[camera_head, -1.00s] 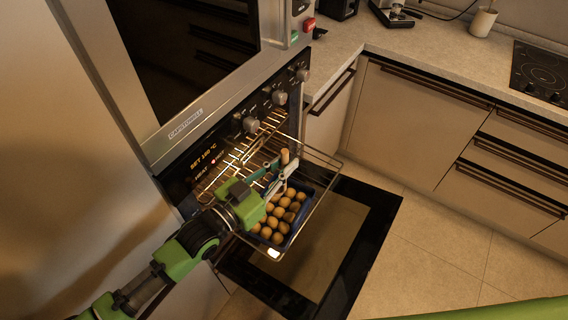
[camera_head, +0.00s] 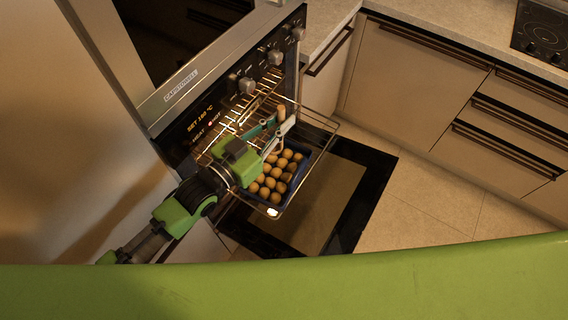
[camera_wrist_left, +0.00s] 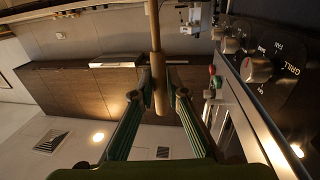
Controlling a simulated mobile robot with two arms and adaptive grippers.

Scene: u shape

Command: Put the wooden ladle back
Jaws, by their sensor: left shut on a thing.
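My left gripper (camera_head: 272,138) is over the pulled-out oven rack (camera_head: 318,158), shut on the wooden ladle (camera_head: 281,112). In the head view only a short light-brown end of the ladle shows above the fingers. In the left wrist view the ladle (camera_wrist_left: 155,28) is a thin wooden stick running up between the two green fingers (camera_wrist_left: 158,88), its thicker end just below the tips. Its bowl is not visible. My right gripper is not in view.
A blue tray (camera_head: 270,200) of several round brown balls (camera_head: 272,183) sits on the rack beside the gripper. The oven door (camera_head: 325,215) is folded down below. Oven knobs (camera_head: 247,86) are close by. A counter (camera_head: 420,22) and a cooktop (camera_head: 543,35) are at the back right.

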